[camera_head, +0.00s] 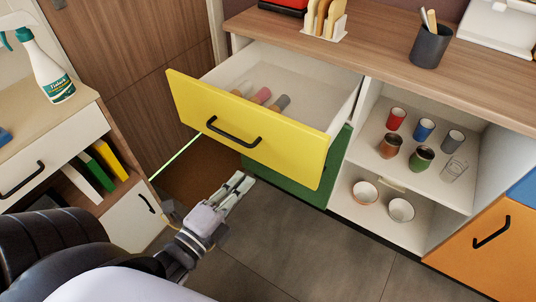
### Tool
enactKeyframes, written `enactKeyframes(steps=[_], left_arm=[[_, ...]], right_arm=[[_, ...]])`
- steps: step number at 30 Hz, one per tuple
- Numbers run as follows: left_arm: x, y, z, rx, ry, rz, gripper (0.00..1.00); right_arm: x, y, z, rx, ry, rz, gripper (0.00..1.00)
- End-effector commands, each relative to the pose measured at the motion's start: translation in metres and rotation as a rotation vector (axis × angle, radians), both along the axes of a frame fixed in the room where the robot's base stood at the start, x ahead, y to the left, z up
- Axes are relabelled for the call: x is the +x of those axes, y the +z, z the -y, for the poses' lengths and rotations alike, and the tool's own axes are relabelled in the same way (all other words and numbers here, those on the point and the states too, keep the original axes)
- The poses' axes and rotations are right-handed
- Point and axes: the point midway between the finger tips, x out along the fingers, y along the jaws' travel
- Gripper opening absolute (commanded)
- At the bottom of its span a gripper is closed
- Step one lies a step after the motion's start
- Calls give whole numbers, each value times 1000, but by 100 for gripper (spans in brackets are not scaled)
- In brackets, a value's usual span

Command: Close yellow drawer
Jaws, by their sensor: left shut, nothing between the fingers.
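The yellow drawer (290,143) is pulled out from the wooden-topped counter, with a black bar handle (233,132) on its front. Several small bottle-like items (262,96) lie inside it. My left gripper (244,179) is shut and empty, in front of and below the yellow front in the picture. It looks apart from the handle. My right gripper is not in view.
A green front (288,184) lies below the drawer. Open shelves (430,180) with cups and bowls stand to the right, beside an orange front (485,245). A small cabinet (62,130) with a spray bottle (45,70) is at left. Grey floor (300,255) is clear.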

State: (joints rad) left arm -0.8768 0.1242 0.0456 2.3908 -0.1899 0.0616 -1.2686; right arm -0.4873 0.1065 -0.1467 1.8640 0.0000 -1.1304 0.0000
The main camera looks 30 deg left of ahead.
Motion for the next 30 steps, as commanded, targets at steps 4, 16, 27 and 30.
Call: enactKeyframes(steps=[4, 16, 27, 30], left_arm=[[26, 1, 2, -1, -1, 4, 0], [85, 0, 7, -1, -1, 1, 0], [102, 0, 8, -2, -1, -2, 0], [102, 0, 8, -2, -1, -2, 0]], right_arm=[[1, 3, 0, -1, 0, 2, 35], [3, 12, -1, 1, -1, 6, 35], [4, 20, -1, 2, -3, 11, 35], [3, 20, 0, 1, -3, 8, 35]])
